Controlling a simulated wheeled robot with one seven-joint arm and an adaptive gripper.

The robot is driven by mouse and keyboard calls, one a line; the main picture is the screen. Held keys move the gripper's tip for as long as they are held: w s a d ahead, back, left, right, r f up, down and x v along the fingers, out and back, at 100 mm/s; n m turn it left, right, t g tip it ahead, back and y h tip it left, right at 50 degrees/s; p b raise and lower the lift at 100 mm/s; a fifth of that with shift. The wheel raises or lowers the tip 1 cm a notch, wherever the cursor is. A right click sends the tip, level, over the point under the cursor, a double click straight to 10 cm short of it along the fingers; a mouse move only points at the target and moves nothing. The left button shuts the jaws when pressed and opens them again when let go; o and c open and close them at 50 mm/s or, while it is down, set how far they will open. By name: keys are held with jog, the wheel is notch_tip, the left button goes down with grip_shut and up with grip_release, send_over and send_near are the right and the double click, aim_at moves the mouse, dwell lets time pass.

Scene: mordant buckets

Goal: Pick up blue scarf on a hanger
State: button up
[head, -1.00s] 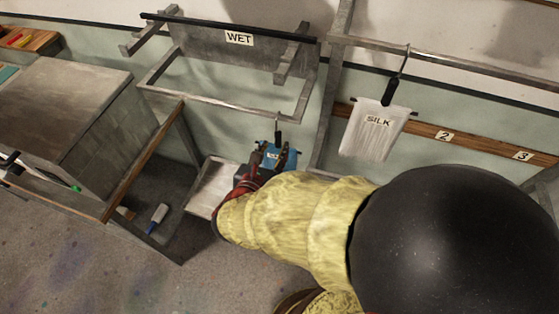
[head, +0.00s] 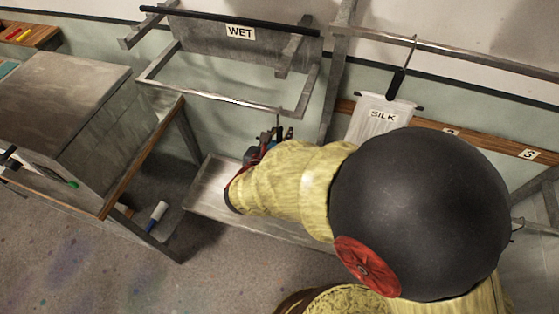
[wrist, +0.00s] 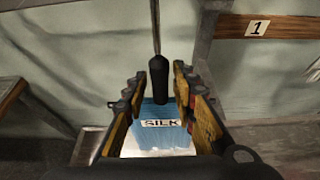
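The blue scarf (wrist: 163,128), with a white "SILK" label, hangs below a black hanger grip (wrist: 159,79) on a thin rod in the wrist view. My gripper (wrist: 157,88) is open. Its two fingers stand left and right of the hanger grip and the scarf's top, with gaps showing on both sides. In the head view, my gripper (head: 267,146) is below the front bar of the WET rack, and my arm hides most of the scarf. The hanger's rod (head: 278,121) shows just above the gripper.
The WET rack (head: 215,98) is on the wall above my gripper. A white SILK cloth (head: 372,117) hangs from a rail at right. A pale tray (head: 205,190) lies below my gripper. A grey box (head: 62,85) stands on a bench at left.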

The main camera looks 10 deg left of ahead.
jog(key=c, duration=0.6)
grip_shut()
